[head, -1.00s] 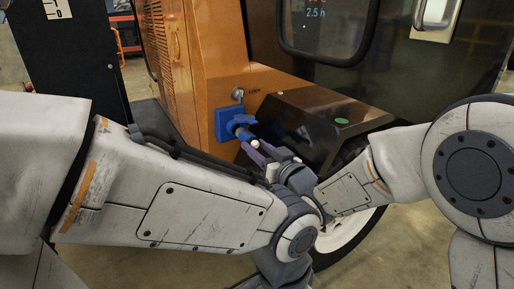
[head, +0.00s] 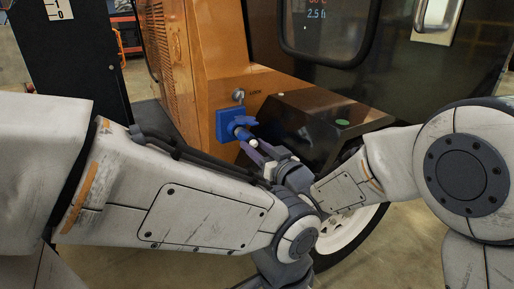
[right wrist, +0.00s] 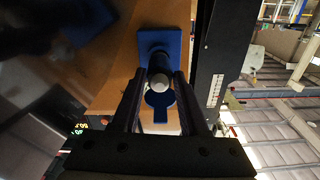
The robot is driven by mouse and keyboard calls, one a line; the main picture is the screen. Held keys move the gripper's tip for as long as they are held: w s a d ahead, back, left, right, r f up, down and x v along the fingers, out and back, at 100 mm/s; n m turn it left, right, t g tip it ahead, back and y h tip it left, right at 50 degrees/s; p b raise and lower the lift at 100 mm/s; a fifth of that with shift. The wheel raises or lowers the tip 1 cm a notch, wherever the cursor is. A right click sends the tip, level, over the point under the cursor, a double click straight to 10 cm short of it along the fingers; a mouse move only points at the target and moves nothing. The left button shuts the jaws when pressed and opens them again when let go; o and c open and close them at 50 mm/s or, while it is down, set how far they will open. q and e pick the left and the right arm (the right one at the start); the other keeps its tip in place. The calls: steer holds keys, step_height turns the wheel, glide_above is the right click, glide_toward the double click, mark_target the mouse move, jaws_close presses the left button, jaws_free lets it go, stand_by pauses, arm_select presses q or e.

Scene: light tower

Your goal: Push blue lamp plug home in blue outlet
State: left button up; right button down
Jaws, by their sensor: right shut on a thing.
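The blue outlet (head: 224,125) is a square block on the orange side panel of the machine. The blue lamp plug (head: 241,132) points at it, its front end at the outlet's face. How deep it sits cannot be told. My right gripper (head: 252,151) is shut on the plug from its rear side. In the right wrist view the plug (right wrist: 159,66) lies between the two dark fingers (right wrist: 158,84), with its pale rear end towards me and the outlet (right wrist: 150,40) behind it. A blue round part shows below the plug there. My left gripper is out of view.
A silver lock or knob (head: 239,95) sits just above the outlet. A dark glossy housing (head: 310,125) with a green spot juts out at the right, above a wheel (head: 345,232). My left forearm crosses low in front of the machine, close to my right wrist.

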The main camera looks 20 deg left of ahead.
steer(key=shift+x, duration=1.1)
steer(key=shift+c, duration=1.8)
jaws_free()
steer(key=shift+d, duration=0.1)
